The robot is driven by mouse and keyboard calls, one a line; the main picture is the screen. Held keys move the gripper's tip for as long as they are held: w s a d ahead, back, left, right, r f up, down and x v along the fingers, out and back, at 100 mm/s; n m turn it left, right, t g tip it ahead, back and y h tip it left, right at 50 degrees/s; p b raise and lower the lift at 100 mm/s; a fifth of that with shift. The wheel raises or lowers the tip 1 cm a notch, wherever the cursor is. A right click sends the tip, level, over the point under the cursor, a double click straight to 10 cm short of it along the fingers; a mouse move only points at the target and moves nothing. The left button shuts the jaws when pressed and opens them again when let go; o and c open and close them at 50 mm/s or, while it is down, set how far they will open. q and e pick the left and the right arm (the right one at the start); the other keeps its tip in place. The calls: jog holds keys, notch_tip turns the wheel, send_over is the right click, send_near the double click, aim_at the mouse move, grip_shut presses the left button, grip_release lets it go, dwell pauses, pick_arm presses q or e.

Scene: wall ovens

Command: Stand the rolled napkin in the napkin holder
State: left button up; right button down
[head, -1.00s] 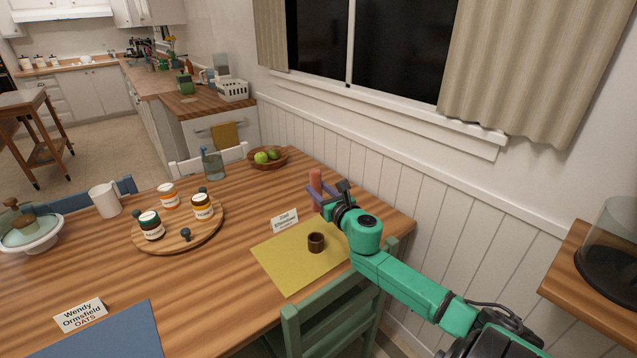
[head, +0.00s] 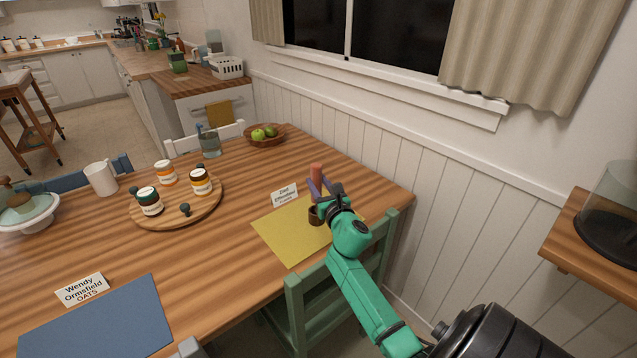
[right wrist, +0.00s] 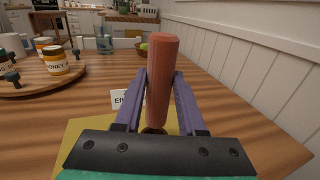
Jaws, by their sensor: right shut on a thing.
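The rolled napkin (head: 316,172) is a reddish-brown roll, upright. My right gripper (head: 317,186) is shut on it, with purple fingers on either side. The right wrist view also shows the napkin (right wrist: 161,75) between the fingers (right wrist: 151,95). The napkin holder (head: 313,216) is a small dark brown cup on the yellow placemat (head: 285,237). It is partly hidden behind my right gripper. The napkin shows above the holder in the head view; its lower end is hidden, and I cannot tell whether it is inside the cup.
A name card (head: 284,194) stands at the yellow mat's back edge. A green chair (head: 295,315) stands at the table's near side. A round board (head: 165,214) with jars is to the left, and a fruit bowl (head: 264,136) is at the back. The wall is on the right.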

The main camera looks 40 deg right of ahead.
jog(key=shift+f+b, duration=2.7)
jog(key=shift+f, duration=0.4)
jog(key=shift+r, duration=0.1)
jog(key=shift+c, duration=2.1)
grip_release()
jog(key=b+v, duration=0.1)
jog(key=v, duration=1.3)
jog(key=shift+s+a, duration=0.15)
jog(key=shift+s, duration=0.15)
